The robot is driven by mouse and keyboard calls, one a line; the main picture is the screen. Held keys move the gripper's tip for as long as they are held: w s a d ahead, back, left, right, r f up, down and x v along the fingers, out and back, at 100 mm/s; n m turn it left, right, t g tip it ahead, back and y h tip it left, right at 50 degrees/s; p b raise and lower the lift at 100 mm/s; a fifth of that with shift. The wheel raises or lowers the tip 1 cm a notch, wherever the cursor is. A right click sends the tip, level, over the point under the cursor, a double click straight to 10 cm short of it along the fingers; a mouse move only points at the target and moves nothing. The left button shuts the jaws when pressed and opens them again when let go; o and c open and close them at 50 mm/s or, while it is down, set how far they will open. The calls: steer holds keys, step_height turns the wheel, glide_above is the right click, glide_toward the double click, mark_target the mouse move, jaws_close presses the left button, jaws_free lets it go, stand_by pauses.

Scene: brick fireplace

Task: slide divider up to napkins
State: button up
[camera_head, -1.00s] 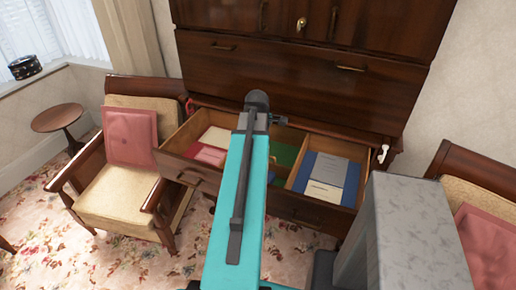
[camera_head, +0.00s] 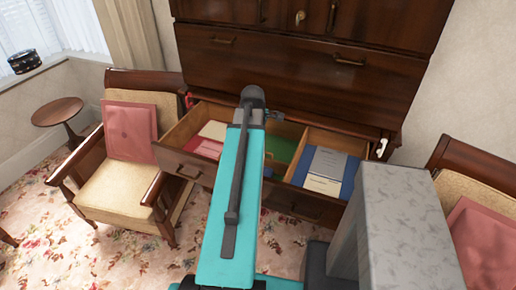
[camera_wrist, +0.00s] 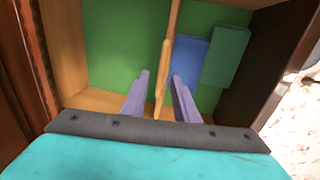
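An open drawer (camera_head: 187,164) of the dark wooden cabinet holds flat items. A thin light-wood divider (camera_wrist: 170,45) stands on its green floor in the wrist view. My gripper (camera_wrist: 160,76) is open, with one purple finger on each side of the divider and gaps visible between. A blue flat piece (camera_wrist: 188,60) and a darker green flat piece (camera_wrist: 228,56), possibly the napkins, lie right of the divider. The floor left of it is bare in that view. In the head view, my arm hides the gripper and part of the drawer.
Red and white flat items (camera_head: 209,140) lie in the drawer's left part. Blue, grey and cream items (camera_head: 325,170) lie in its right part. An armchair (camera_head: 125,170) stands left of the drawer, another (camera_head: 475,200) at the right.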

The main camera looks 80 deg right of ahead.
steer(key=shift+r, duration=0.15)
step_height(320, 180, up, 13)
steer(key=a+b, duration=0.2)
steer(key=b, duration=0.1)
steer(key=shift+w+a, duration=0.2)
steer(key=shift+a, duration=0.1)
stand_by(0.6)
steer(key=shift+r, duration=0.15)
stand_by(0.3)
